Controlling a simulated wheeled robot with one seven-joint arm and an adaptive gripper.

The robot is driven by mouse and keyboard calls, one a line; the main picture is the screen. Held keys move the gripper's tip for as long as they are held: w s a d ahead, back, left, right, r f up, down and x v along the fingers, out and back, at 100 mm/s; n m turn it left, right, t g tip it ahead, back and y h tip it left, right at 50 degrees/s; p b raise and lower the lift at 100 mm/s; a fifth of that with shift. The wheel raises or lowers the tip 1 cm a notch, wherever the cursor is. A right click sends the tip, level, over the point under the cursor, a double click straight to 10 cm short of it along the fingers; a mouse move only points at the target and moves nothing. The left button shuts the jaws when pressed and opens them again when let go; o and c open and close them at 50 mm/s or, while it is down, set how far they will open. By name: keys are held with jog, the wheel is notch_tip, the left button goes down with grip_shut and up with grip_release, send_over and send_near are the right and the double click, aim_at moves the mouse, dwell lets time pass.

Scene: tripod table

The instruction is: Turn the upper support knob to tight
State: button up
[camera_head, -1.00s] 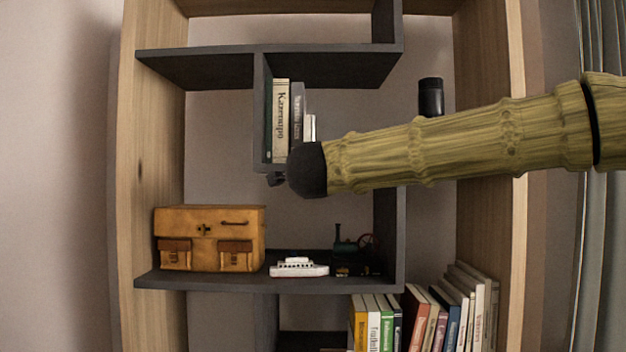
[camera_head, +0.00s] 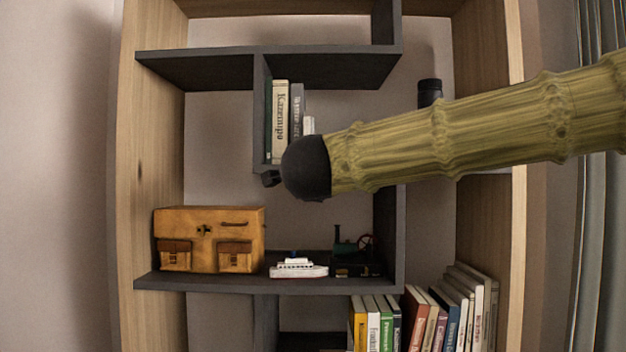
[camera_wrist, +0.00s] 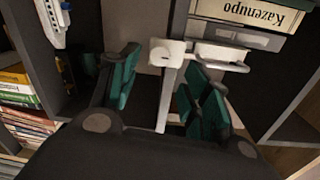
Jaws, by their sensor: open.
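In the wrist view a white fitting with a rounded knob-like end (camera_wrist: 166,52) and a bracket or lever (camera_wrist: 225,58) to its right sits at the top of a thin pale post (camera_wrist: 168,95). Which part is the upper support knob I cannot tell for sure. My gripper (camera_wrist: 160,68) is open, its teal-padded fingers on either side of the post. The knob-like end lies near the fingertips, not clamped. In the head view only a small dark bit shows past my wrist, and the fitting is hidden behind my arm.
A dark shelf unit (camera_head: 262,130) stands ahead. It holds books (camera_head: 281,122), an orange-brown case (camera_head: 210,240), a white toy ship (camera_head: 298,268) and a dark toy engine (camera_head: 357,252). More books (camera_head: 440,315) stand below. A black cylinder (camera_head: 430,92) is at the right.

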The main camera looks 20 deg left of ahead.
jog(key=v, duration=0.5)
jog(key=shift+s+d+f, duration=0.1)
jog(key=shift+s+d, duration=0.05)
jog(key=shift+s, duration=0.25)
